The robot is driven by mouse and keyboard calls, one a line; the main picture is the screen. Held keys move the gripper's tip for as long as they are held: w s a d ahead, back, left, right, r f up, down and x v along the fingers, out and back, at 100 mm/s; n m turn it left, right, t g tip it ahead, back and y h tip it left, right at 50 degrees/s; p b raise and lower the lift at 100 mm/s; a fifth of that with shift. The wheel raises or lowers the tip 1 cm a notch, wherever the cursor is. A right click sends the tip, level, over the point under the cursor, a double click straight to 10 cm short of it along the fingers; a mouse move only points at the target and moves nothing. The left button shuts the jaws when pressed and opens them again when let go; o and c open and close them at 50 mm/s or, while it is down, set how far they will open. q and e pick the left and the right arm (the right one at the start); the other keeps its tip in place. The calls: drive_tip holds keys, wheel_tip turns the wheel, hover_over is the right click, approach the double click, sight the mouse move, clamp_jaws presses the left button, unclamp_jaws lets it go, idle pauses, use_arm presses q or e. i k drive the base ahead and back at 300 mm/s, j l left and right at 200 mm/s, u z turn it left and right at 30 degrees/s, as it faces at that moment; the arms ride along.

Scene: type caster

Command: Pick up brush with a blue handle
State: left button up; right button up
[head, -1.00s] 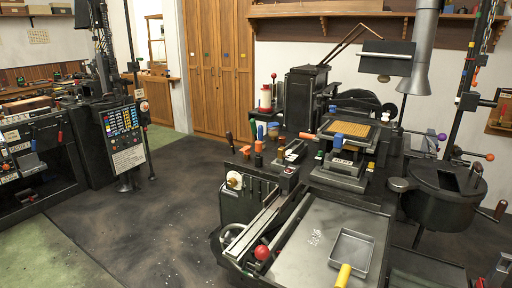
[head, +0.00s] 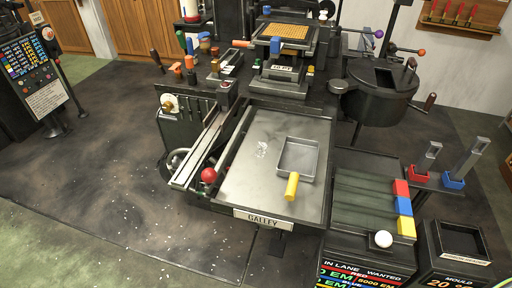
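A small upright blue handle (head: 190,46) stands among several small tools on the left part of the machine's bench, at the top of the head view. It looks like the brush handle, but it is too small to tell, and I cannot make out bristles. A green handle stands just left of it, and orange-topped tools (head: 189,63) stand in front of it. Neither of my grippers shows in the view.
A galley table (head: 255,195) holds a square tray (head: 297,158) with a yellow handle. A red ball knob (head: 208,175) is at its left edge. A dark round pot (head: 379,88) stands to the right. Open floor (head: 110,150) lies to the left.

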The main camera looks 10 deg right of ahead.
sight(189, 40)
drive_tip(key=i+j, duration=0.2)
drive_tip(key=j, duration=0.15)
drive_tip(key=i+j+z, duration=0.1)
drive_tip(key=j, duration=0.25)
drive_tip(key=i+j, duration=0.2)
drive_tip(key=j, duration=0.15)
drive_tip(key=i+j, duration=0.2)
drive_tip(key=j, duration=0.2)
drive_tip(key=i+j+z, duration=0.1)
drive_tip(key=j, duration=0.25)
drive_tip(key=i+j, duration=0.2)
drive_tip(key=j, duration=0.15)
drive_tip(key=i+j+z, duration=0.1)
drive_tip(key=j, duration=0.3)
drive_tip(key=i, duration=0.05)
